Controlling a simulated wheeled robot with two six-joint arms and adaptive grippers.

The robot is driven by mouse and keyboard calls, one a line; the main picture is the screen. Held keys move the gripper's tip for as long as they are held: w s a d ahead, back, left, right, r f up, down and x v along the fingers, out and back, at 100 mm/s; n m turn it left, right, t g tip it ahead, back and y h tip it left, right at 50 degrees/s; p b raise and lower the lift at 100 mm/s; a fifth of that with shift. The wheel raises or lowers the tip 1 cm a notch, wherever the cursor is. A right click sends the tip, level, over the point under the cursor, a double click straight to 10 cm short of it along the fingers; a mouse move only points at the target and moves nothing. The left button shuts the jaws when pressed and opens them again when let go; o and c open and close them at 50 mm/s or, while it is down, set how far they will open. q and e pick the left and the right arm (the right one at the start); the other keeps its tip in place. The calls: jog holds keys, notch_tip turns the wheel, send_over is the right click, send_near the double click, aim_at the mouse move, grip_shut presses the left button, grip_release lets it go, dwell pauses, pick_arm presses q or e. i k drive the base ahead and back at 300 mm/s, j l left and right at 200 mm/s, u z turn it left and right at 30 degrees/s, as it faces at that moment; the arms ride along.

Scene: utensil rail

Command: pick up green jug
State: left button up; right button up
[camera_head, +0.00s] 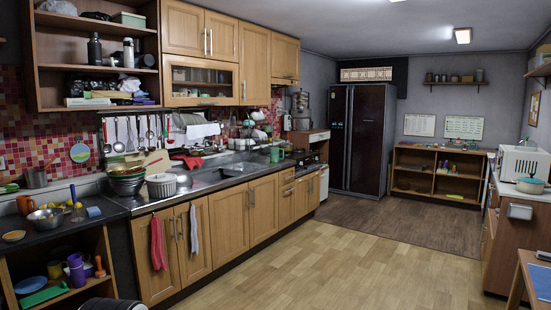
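A small green vessel (274,154), which looks like the green jug, stands on the far part of the long counter, near the stove end. It is too small for me to make out a handle or spout. Neither of my grippers is in view.
Utensils hang on a rail (136,133) above. A dark fridge (357,138) stands at the back. The wooden floor (330,258) is clear.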

aim_at(274, 152)
jog(key=i+z, duration=0.2)
jog(key=i, duration=0.35)
jog(key=i+z, duration=0.2)
jog(key=i, duration=0.35)
jog(key=i+j+z, duration=0.2)
jog(key=i, duration=0.35)
jog(key=i+j+z, duration=0.2)
jog(key=i, duration=0.35)
jog(key=i+l, duration=0.1)
jog(key=i, duration=0.4)
jog(key=i+l+u, duration=0.1)
jog(key=i, duration=0.4)
jog(key=i+l, duration=0.15)
jog(key=i, duration=0.35)
jog(key=i+l+u, duration=0.1)
jog(key=i, duration=0.4)
jog(key=i+l, duration=0.25)
jog(key=i, duration=0.25)
jog(key=i+u, duration=0.7)
jog(key=u, duration=0.2)
jog(key=i+l+u, duration=0.2)
jog(key=i+u, duration=0.15)
jog(key=u, duration=0.15)
jog(key=i+l+u, duration=0.3)
jog(key=u, duration=0.15)
jog(key=i+l+u, duration=0.2)
jog(key=l+u, duration=0.25)
jog(key=i+l+u, duration=0.2)
jog(key=l, duration=0.25)
